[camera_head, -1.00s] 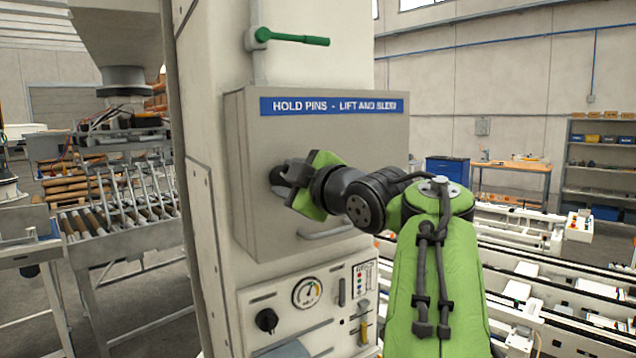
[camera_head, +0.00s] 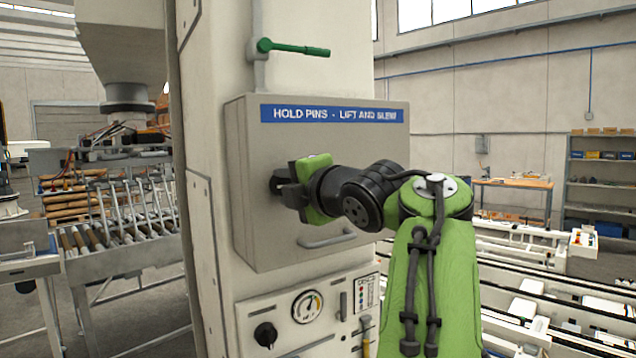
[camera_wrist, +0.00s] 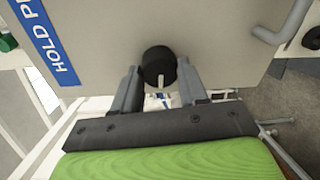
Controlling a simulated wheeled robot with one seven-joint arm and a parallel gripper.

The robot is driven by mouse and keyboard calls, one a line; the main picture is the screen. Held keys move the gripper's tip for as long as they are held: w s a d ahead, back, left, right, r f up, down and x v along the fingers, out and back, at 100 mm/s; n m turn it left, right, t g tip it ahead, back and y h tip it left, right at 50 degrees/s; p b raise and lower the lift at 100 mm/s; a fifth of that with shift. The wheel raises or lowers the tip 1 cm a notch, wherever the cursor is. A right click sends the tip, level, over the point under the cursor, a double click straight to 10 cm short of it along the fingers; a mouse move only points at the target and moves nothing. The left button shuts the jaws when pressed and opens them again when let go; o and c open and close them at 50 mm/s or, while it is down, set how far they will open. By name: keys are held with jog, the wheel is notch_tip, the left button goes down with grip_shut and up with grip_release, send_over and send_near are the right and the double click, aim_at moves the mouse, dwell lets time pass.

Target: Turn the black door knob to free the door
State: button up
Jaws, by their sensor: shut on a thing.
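The black door knob (camera_wrist: 158,64) shows in the wrist view as a short round knob with a pale mark pointing down in the picture. My gripper (camera_wrist: 159,76) has one finger on each side of it and is shut on it. In the head view my gripper (camera_head: 281,184) is at the left part of the grey door (camera_head: 330,150), where its fingers hide most of the knob. The door lies flat against its box, under a blue strip reading "HOLD PINS - LIFT AND SLEW" (camera_head: 335,114).
A grey bar handle (camera_head: 327,238) is on the door below my wrist. A green lever (camera_head: 292,47) is above the box. A panel with a gauge (camera_head: 307,306) and another black knob (camera_head: 265,334) is below. A roller conveyor (camera_head: 125,235) stands at left.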

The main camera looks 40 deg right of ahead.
jog(key=shift+a+r+n, duration=0.15)
jog(key=shift+a+n, duration=0.1)
jog(key=shift+n, duration=0.15)
jog(key=o, duration=0.9)
jog(key=shift+o, duration=0.9)
jog(key=shift+w+a, duration=0.15)
jog(key=shift+w, duration=0.05)
jog(key=s+p, duration=0.3)
jog(key=s, duration=1.4)
jog(key=shift+s+r+m+h+p, duration=0.15)
jog(key=shift+r+m+h+p, duration=0.15)
jog(key=shift+r+m, duration=0.1)
jog(key=shift+a, duration=0.1)
